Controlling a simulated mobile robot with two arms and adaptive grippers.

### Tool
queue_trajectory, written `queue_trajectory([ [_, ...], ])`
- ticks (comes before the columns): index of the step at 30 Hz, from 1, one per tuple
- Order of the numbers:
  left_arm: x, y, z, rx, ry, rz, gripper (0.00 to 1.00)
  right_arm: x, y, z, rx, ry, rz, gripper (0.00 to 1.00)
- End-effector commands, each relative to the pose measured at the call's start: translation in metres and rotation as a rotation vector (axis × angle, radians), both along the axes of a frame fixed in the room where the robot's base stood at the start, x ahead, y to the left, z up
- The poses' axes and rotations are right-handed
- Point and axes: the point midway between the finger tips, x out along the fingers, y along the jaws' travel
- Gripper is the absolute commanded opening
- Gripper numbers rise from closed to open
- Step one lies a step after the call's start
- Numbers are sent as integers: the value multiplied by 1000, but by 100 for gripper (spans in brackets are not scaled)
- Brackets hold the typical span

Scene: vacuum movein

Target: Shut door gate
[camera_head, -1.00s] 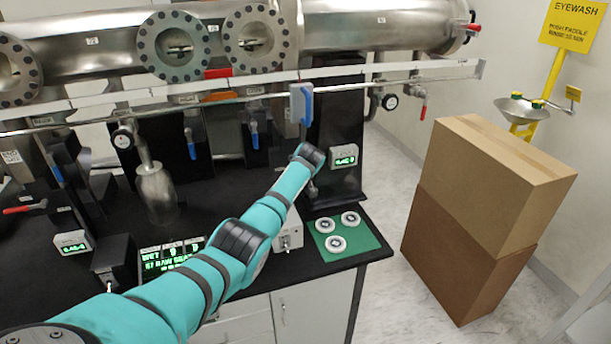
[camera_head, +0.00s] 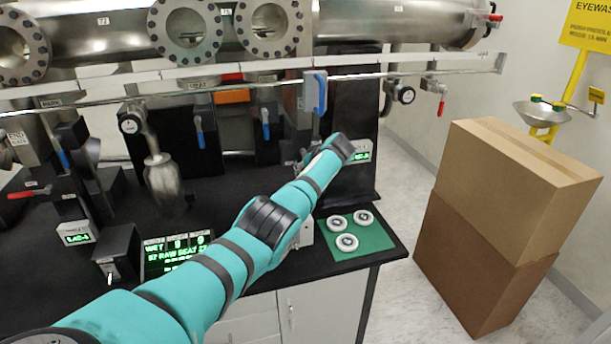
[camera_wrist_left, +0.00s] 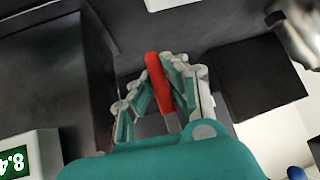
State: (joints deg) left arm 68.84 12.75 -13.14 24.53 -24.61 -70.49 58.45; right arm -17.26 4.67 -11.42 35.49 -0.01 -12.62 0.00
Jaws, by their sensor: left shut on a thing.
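In the left wrist view a red handle (camera_wrist_left: 158,85) on a metal stem stands between the teal and grey fingers of my left gripper (camera_wrist_left: 157,95), which is shut on it. In the head view my teal left arm reaches to the foot of the dark upright panel (camera_head: 348,112). Its wrist covers most of the gripper there, and the red handle is not visible. A small white box with a green display (camera_head: 360,150) is just beside the wrist. I cannot tell which part is the door gate. My right gripper is not in view.
Steel pipework with round flanges (camera_head: 187,30) runs along the back. A white rail (camera_head: 245,68) and a blue handle (camera_head: 320,92) hang above my wrist. A green mat (camera_head: 362,240) with white discs lies at the bench corner. Stacked cartons (camera_head: 510,190) stand on the floor at right.

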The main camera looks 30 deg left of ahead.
Motion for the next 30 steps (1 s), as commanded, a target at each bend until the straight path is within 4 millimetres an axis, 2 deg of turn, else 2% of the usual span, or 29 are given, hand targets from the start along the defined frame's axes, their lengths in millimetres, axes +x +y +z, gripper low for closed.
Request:
queue_trajectory([
  [1, -6, 4, -6, 1, 20, 12, 0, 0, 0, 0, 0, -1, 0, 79],
  [9, -6, 5, -7, 1, 20, 13, 0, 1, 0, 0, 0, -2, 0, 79],
  [10, -6, 5, -7, 1, 20, 14, 11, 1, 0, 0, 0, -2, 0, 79],
  [16, -5, 4, -6, 1, 16, 12, 37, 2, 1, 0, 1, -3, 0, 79],
  [30, -2, 1, -1, 1, 6, 5, 37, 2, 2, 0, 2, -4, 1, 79],
])
